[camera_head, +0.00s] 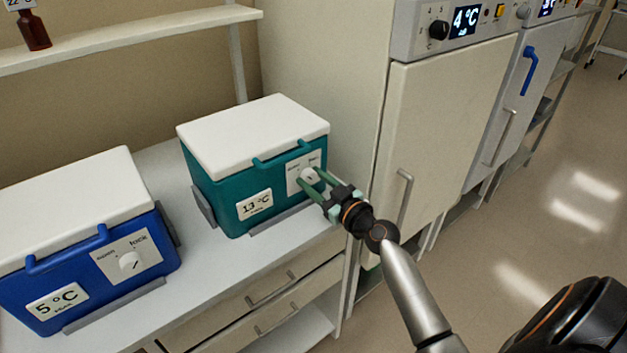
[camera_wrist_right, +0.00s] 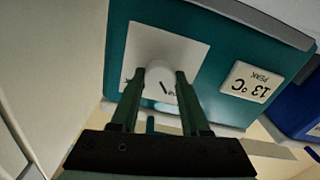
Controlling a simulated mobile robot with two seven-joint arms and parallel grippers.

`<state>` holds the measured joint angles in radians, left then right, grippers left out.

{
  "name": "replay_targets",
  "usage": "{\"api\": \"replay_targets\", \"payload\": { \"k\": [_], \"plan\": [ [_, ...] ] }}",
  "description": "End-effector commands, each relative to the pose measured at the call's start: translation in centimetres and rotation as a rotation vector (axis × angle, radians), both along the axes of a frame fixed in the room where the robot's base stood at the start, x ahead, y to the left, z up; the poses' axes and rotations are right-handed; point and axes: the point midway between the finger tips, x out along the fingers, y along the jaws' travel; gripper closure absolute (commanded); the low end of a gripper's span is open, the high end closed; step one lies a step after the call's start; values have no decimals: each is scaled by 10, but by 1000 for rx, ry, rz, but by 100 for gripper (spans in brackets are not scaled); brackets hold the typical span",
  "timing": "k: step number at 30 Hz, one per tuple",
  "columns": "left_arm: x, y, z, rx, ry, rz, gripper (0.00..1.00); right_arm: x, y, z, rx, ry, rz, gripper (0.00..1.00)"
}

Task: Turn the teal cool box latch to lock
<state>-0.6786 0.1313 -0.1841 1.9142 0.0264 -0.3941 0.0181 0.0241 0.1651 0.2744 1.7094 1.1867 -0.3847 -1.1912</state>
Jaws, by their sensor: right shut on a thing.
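The teal cool box (camera_head: 215,196) with a white lid stands on the white bench, its front marked 13 °C. Its latch (camera_head: 309,176) is a round white knob on a white plate (camera_head: 293,180). My right gripper (camera_head: 311,183) is at the knob with its two green fingers on either side, shut on it. In the right wrist view the knob (camera_wrist_right: 160,80) sits between the fingertips (camera_wrist_right: 163,78), with a dark pointer line on its face. The plate's lettering is partly hidden by the fingers. My left gripper is not in view.
A blue cool box (camera_head: 75,275) marked 5 °C, with its own white knob (camera_head: 130,262), stands to the left on the bench (camera_head: 215,262). A cream cabinet (camera_head: 440,140) with a bar handle stands right of my right gripper. A shelf (camera_head: 130,35) holds a brown bottle (camera_head: 33,32).

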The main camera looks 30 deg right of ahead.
Motion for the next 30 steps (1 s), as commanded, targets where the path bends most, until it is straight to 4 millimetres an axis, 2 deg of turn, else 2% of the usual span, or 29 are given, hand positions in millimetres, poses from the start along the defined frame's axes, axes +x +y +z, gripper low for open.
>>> {"api": "replay_targets", "payload": {
  "k": [8, 30],
  "plan": [
    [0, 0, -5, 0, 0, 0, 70, 0, 0, 0, 199, 15, 1, 100],
    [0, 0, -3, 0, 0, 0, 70, 0, -1, 1, 902, 70, 1, 100]
  ]
}}
